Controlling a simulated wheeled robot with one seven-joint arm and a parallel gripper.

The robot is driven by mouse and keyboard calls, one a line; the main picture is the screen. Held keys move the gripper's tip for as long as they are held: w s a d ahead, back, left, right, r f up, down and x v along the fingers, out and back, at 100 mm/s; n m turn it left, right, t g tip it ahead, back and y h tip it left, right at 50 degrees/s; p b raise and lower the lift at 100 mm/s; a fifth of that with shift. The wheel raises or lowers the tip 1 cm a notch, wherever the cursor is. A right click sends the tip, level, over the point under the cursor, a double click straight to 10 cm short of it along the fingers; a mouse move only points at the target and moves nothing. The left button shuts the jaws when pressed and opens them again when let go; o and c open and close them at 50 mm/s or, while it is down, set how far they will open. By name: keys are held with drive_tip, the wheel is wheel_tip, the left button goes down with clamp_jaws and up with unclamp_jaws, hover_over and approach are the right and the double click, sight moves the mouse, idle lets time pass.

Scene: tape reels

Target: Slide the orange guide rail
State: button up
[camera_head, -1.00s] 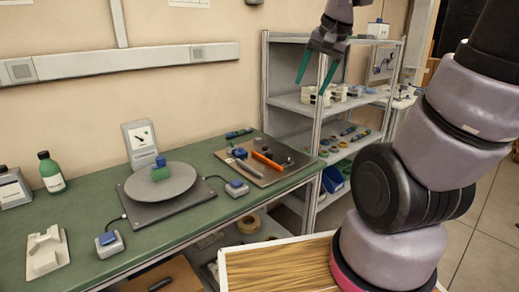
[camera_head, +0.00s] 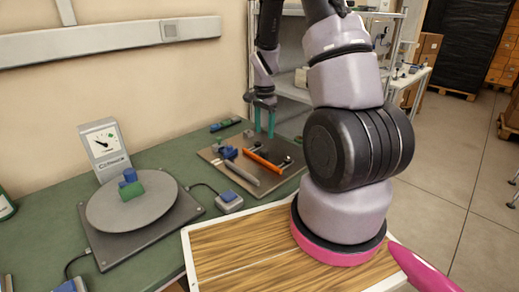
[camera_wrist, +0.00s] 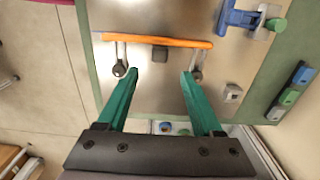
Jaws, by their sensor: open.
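The orange guide rail (camera_head: 262,161) is a thin bar lying on a metal plate (camera_head: 222,166) at the far right of the green bench. In the wrist view the rail (camera_wrist: 160,41) runs across the upper middle, with two slotted links and dark knobs (camera_wrist: 120,69) beside it. My gripper (camera_head: 264,122) is open above the plate's back edge. In the wrist view its green fingers (camera_wrist: 160,76) point at the rail, one on each side of the middle, with nothing between them. I cannot tell the exact height of the fingertips above the plate.
A blue clamp-like part (camera_wrist: 240,16) stands near the rail's end, and a grey bar (camera_head: 241,173) lies in front of the rail. A round turntable (camera_head: 131,203) with blue and green blocks, a dial gauge (camera_head: 104,146) and a blue-topped button box (camera_head: 229,200) stand to the left.

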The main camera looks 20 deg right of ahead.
sight(264, 150)
wheel_tip(264, 150, down, 10)
idle(0.4)
clamp_jaws()
idle(1.3)
